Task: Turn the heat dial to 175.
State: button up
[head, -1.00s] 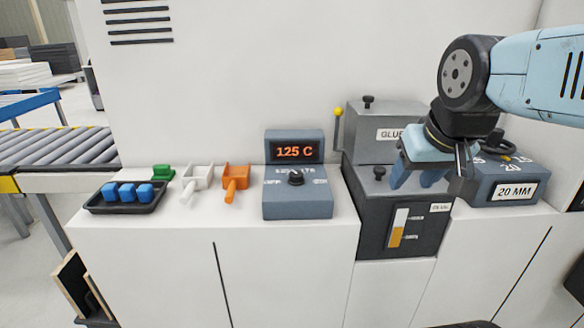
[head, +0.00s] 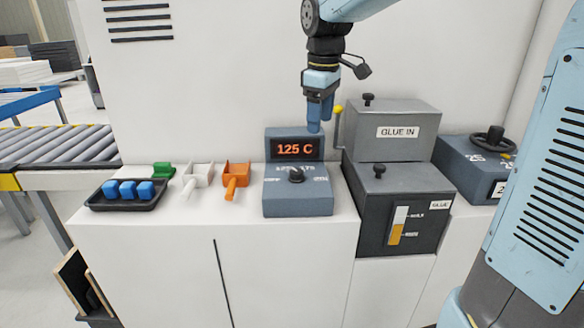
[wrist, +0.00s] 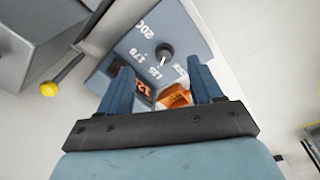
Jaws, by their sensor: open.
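The heat dial (head: 296,175) is a small black knob on the sloped top of a grey-blue control box (head: 297,205). The display (head: 295,149) behind it reads 125 C in orange. In the wrist view the dial (wrist: 165,52) stands beyond my fingertips, with white scale numbers around it, partly readable. My gripper (head: 320,125) is open and empty, pointing down above and slightly right of the display, apart from the dial. It also shows in the wrist view (wrist: 160,82), its two blue fingers spread.
A yellow-knobbed lever (head: 338,112) and the grey GLUE IN box (head: 398,132) stand close on the right. Left of the control box are an orange scoop-like piece (head: 236,178), a white one (head: 198,178) and a black tray (head: 125,204) with blue blocks.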

aim_at(296, 171)
jog(key=w+a+f+n+g, duration=0.1)
jog(key=w+a+f+n, duration=0.15)
jog(key=w+a, duration=0.25)
jog(key=shift+n, duration=0.25)
notch_tip(296, 171, down, 13)
jog(key=shift+d+f, duration=0.1)
jog(key=shift+f, duration=0.1)
jog(key=c, duration=1)
jog(key=shift+a+r, duration=0.1)
jog(key=shift+a, duration=0.2)
jog(key=shift+c, duration=0.3)
jog(key=shift+d, duration=0.25)
